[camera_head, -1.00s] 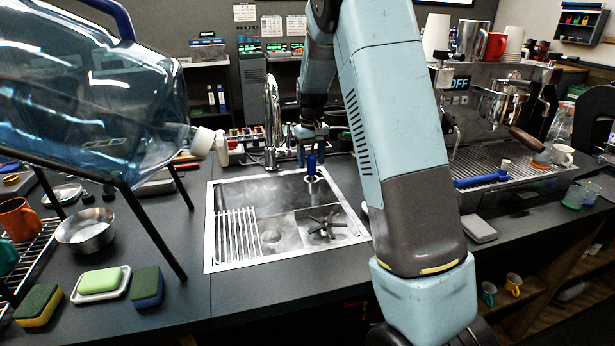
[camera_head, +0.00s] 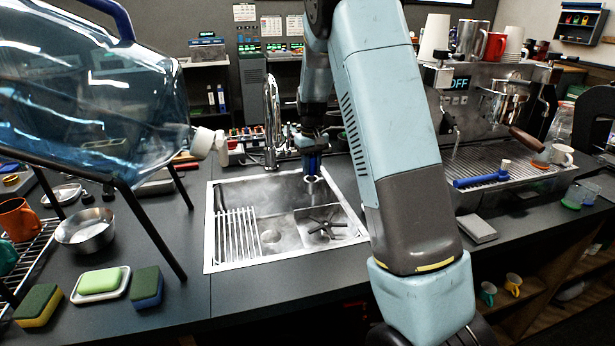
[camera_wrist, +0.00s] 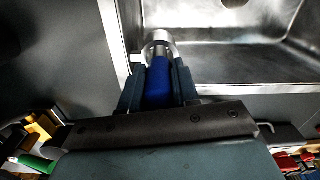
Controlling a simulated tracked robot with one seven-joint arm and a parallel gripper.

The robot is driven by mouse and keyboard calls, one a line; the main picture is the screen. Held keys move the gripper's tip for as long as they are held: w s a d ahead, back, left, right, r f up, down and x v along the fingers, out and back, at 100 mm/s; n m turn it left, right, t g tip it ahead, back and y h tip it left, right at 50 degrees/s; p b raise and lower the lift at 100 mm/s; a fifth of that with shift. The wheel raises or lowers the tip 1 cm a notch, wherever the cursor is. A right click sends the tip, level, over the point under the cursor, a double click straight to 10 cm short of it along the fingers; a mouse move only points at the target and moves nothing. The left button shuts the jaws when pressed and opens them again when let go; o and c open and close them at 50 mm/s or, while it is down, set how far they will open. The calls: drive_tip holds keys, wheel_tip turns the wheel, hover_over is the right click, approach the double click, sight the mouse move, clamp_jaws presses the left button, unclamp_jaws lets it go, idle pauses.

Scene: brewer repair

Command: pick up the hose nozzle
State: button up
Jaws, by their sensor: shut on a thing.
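The hose nozzle (camera_head: 312,186) has a blue grip and a round metal end. My gripper (camera_head: 312,160) is shut on its blue part and points down, with the metal end below the fingers, over the back part of the sink (camera_head: 229,267). In the wrist view the blue body of the nozzle (camera_wrist: 158,88) lies between my two fingers (camera_wrist: 158,82), with the metal ring beyond the fingertips near the sink's rim (camera_wrist: 116,45). Whether the nozzle touches the sink cannot be told.
A chrome faucet (camera_head: 271,120) stands close left of my gripper. A large blue water jug (camera_head: 95,100) on a dark stand is at the left. An espresso machine (camera_head: 462,100) is at the right. The counter (camera_head: 250,295) in front of the sink is clear.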

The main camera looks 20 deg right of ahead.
clamp_jaws()
drive_tip(key=shift+r, duration=0.25)
wheel_tip(320, 180, up, 16)
drive_tip(key=shift+f, duration=0.2)
idle(0.9)
